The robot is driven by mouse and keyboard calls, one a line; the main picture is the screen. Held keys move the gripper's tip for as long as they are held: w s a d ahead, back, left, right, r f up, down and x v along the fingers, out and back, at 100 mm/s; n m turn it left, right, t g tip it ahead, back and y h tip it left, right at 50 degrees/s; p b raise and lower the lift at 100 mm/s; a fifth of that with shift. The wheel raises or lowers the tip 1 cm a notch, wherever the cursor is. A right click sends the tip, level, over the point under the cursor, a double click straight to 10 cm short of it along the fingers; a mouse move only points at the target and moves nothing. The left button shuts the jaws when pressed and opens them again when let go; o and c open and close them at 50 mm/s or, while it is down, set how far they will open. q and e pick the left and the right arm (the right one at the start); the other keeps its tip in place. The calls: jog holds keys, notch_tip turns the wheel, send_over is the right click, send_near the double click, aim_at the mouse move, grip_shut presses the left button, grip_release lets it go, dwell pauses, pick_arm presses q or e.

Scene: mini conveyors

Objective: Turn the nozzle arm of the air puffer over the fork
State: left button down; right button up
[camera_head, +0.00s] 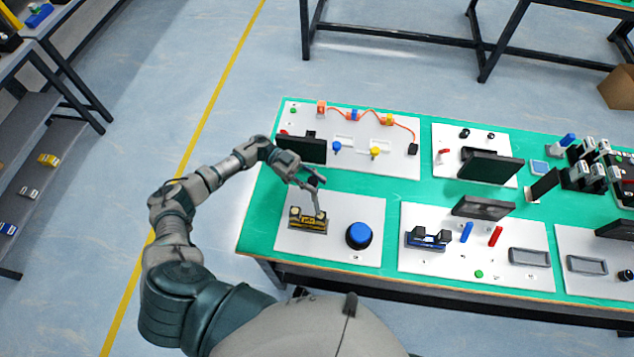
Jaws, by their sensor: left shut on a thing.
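My left gripper (313,184) reaches in from the left over the front left white board. It is shut on a thin grey part (319,205), which looks like the nozzle arm; the grip itself is small and partly hidden by the fingers. Below it stands a small black and yellow unit (308,223) with pale round parts on top, probably the air puffer. The grey part slants down to the right end of this unit. I cannot surely tell which piece is the fork. My right gripper is not in view.
A blue dome button (359,235) stands right of the unit on the same white board (340,207). A black screen (302,149) stands just behind my gripper. A blue fixture (428,238) stands on the board to the right. Green table (375,190) shows between the boards.

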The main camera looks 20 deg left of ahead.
pick_arm(q)
jog(key=shift+w+a, duration=0.2)
jog(key=shift+a, duration=0.05)
jog(key=c, duration=0.9)
grip_release()
jog(key=shift+o, duration=0.5)
jog(key=shift+a, duration=0.2)
jog(key=shift+a+f, duration=0.1)
jog(key=shift+a, duration=0.2)
jog(key=v, duration=1.2)
jog(key=shift+f, duration=0.15)
